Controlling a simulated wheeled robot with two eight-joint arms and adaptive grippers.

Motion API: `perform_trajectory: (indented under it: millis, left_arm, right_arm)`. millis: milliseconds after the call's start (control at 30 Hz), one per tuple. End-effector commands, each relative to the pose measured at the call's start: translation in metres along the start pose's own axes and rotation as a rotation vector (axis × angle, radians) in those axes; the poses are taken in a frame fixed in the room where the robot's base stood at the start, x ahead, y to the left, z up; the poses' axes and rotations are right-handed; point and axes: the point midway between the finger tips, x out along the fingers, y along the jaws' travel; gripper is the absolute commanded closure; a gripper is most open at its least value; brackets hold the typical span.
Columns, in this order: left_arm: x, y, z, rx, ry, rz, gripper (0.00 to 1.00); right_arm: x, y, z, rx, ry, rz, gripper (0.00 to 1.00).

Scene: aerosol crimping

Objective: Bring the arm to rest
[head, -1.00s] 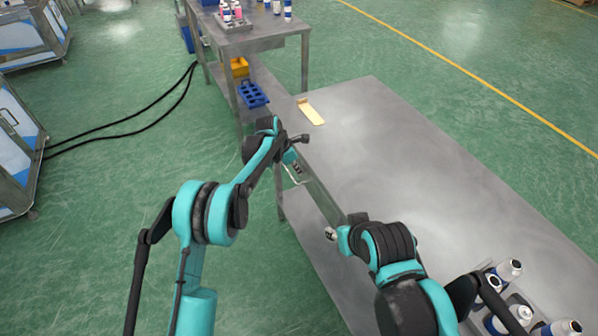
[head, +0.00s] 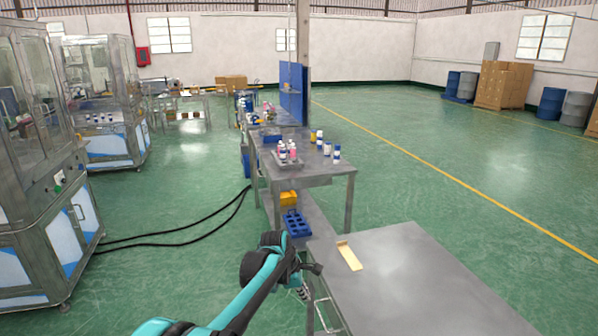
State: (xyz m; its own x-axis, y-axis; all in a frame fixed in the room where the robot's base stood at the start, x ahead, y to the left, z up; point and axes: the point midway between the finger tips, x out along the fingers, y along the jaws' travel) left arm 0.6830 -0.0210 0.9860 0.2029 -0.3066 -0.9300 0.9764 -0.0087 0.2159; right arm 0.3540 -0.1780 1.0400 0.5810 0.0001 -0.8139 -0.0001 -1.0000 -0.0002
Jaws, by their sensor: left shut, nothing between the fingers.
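My left arm comes in from the bottom of the head view, teal and black, and bends at a black joint near the steel table's left edge. My left gripper (head: 303,293) hangs below that bend, shut and empty, beside the edge of the near steel table (head: 410,285). It is small and partly hidden by my own arm. My right arm and gripper are out of view.
A cream-coloured piece (head: 349,256) lies on the near table's far left corner. A blue crate (head: 297,224) and a yellow bin (head: 289,198) sit low beyond it. A farther table (head: 313,170) holds several bottles. Machines (head: 50,200) stand left; open green floor lies right.

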Motion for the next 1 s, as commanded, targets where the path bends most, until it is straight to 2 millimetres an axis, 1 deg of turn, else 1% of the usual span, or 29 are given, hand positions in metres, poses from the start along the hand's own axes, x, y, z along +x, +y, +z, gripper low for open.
perform_trajectory:
  millis: [33, 100, 167, 200, 267, 300, 367, 400, 467, 500, 567, 600, 633, 700, 800, 900, 1000]
  left_arm:
    - [-0.025, -0.011, -0.007, 0.071, 0.014, 0.021, 1.0]
    - [-0.054, -0.026, -0.017, 0.186, 0.038, 0.051, 1.0]
    - [-0.078, -0.04, -0.026, 0.287, 0.063, 0.074, 1.0]
    - [-0.092, -0.051, -0.032, 0.354, 0.08, 0.088, 1.0]
    - [-0.113, -0.069, -0.041, 0.453, 0.108, 0.106, 1.0]
    - [-0.125, -0.081, -0.047, 0.52, 0.129, 0.118, 1.0]
    - [-0.141, -0.101, -0.057, 0.621, 0.161, 0.13, 1.0]
    - [-0.151, -0.115, -0.063, 0.687, 0.185, 0.138, 1.0]
    - [-0.164, -0.137, -0.072, 0.788, 0.22, 0.147, 1.0]
    - [-0.171, -0.151, -0.079, 0.856, 0.246, 0.15, 1.0]
    - [-0.179, -0.174, -0.088, 0.955, 0.285, 0.153, 1.0]
    - [-0.184, -0.19, -0.095, 1.022, 0.312, 0.151, 1.0]
    - [-0.186, -0.201, -0.1, 1.072, 0.333, 0.151, 1.0]
    - [-0.189, -0.228, -0.111, 1.187, 0.382, 0.143, 1.0]
    - [-0.189, -0.261, -0.126, 1.336, 0.448, 0.125, 1.0]
    - [-0.185, -0.286, -0.137, 1.455, 0.502, 0.104, 1.0]
    - [-0.181, -0.302, -0.145, 1.536, 0.538, 0.085, 1.0]
  right_arm:
    - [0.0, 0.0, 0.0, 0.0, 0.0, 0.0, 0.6]
    - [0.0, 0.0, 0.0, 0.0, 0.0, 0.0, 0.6]
    - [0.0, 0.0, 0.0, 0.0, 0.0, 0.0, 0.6]
    - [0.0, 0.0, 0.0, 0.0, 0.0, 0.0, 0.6]
    - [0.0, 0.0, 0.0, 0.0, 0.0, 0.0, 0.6]
    - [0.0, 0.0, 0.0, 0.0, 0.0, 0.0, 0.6]
    - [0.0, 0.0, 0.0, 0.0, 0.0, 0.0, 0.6]
    - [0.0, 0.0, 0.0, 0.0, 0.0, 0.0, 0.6]
    - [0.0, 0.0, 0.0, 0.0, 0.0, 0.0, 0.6]
    - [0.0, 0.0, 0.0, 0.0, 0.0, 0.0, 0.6]
    - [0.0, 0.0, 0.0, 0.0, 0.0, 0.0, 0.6]
    - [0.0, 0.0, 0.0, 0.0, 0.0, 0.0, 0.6]
    - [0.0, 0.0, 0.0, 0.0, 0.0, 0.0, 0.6]
    - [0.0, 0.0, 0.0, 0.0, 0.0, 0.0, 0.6]
    - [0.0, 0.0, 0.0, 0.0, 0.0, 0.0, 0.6]
    - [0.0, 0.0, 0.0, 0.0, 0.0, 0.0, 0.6]
    - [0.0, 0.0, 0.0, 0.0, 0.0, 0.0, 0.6]
